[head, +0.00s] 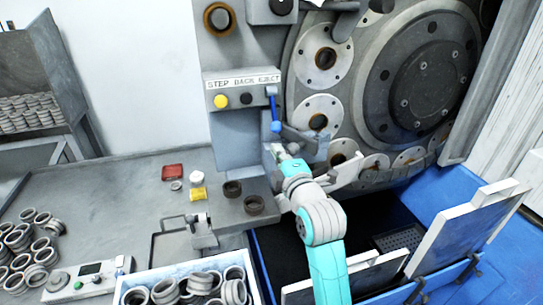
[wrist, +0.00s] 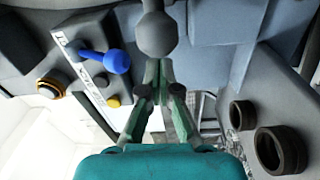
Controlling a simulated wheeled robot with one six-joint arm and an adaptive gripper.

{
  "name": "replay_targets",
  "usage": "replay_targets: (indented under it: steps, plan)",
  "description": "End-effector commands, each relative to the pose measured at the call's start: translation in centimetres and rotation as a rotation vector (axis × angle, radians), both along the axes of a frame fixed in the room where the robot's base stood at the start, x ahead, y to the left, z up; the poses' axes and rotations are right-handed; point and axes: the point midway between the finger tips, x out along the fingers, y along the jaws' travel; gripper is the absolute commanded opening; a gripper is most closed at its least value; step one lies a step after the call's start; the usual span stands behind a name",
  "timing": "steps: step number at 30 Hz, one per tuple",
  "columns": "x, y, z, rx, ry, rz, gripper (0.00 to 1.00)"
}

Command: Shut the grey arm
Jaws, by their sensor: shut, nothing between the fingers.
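The grey arm (head: 303,138) sticks out from the machine face below the blue-handled lever in the head view. In the wrist view a grey rounded knob on a stalk (wrist: 157,36), which looks like the end of this arm, stands straight ahead of my gripper. My gripper (wrist: 160,72) is shut with nothing between its fingers. Its tips are just below the knob in the picture; I cannot tell whether they touch it. In the head view my gripper (head: 280,153) is at the machine front, close to the grey arm and partly hidden by my wrist.
The large ring wheel (head: 420,80) is at right. Two dark rings (head: 243,197) stand on the bench. A box of rings (head: 185,285) and white flaps (head: 465,230) are in front.

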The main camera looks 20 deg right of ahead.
Motion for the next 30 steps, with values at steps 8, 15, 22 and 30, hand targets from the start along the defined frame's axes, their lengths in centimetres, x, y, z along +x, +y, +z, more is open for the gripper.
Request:
replay_targets:
  steps: [8,15,22,30]
  plan:
    - [-0.4,-1.1,-0.1,0.001,-0.001,0.001,0.0]
    - [-0.4,-1.1,-0.1,0.001,-0.001,0.001,0.0]
    - [-0.5,-1.4,-0.1,0.001,0.0,0.016,0.0]
    - [-0.8,-2.7,-0.1,0.002,-0.001,0.098,0.0]
